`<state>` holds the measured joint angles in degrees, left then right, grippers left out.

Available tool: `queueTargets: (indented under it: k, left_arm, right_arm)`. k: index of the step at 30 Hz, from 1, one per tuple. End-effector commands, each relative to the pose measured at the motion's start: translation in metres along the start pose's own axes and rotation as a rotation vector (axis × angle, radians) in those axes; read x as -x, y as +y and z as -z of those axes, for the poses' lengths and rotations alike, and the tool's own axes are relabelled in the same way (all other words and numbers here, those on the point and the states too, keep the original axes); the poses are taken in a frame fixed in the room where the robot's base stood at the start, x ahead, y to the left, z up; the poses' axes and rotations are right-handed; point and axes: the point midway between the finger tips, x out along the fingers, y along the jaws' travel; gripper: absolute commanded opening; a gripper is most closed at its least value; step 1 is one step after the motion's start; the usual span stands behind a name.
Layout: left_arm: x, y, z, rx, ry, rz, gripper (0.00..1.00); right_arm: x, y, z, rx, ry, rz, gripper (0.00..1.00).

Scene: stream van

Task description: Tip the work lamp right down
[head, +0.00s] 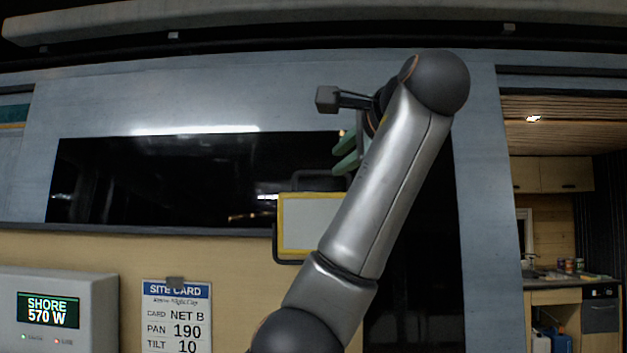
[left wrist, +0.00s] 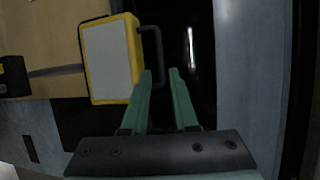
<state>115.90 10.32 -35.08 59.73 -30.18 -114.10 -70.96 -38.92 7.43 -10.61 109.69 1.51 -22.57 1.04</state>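The work lamp (head: 308,222) has a pale panel in a yellow frame, with a dark handle (head: 318,174) on top. It faces forward and looks upright in the head view; my left arm hides its right edge. It also shows in the left wrist view (left wrist: 107,62), turned sideways. My left gripper (head: 336,160) has green fingers, just above and right of the handle in the head view. In the left wrist view the fingers (left wrist: 161,72) are apart, with the end of the handle showing near the gap between them. Whether they touch it I cannot tell. My right gripper is out of view.
A dark window or screen (head: 190,180) lies behind the lamp. A power box reading SHORE 570 W (head: 55,312) and a site card (head: 177,318) are at lower left. A wooden kitchenette (head: 565,240) shows through an opening at right.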

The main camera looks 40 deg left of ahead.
Motion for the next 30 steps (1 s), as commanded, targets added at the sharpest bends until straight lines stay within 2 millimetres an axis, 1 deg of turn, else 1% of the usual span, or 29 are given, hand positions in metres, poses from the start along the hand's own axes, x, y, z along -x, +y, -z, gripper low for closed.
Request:
queueTargets:
  k: [5, 12, 18, 21, 24, 30]
  left_arm:
    - [-0.022, 0.0, 0.0, -0.002, -0.002, -0.004, 0.27]
    - [-0.072, -0.001, -0.001, -0.001, -0.003, -0.004, 0.27]
    - [-0.105, 0.0, 0.0, 0.0, -0.002, -0.004, 0.27]
    - [-0.116, 0.0, 0.0, -0.001, -0.001, -0.003, 0.27]
    - [-0.122, 0.0, 0.0, 0.0, 0.0, -0.002, 0.27]
    - [-0.124, 0.001, 0.0, 0.001, 0.001, -0.001, 0.27]
  right_arm:
    - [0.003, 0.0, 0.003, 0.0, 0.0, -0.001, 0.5]
    - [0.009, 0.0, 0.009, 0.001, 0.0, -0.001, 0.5]
    - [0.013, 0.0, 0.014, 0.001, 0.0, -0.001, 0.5]
    - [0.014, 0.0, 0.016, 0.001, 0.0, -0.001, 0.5]
    - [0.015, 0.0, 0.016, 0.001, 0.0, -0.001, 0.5]
    - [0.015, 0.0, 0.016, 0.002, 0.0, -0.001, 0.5]
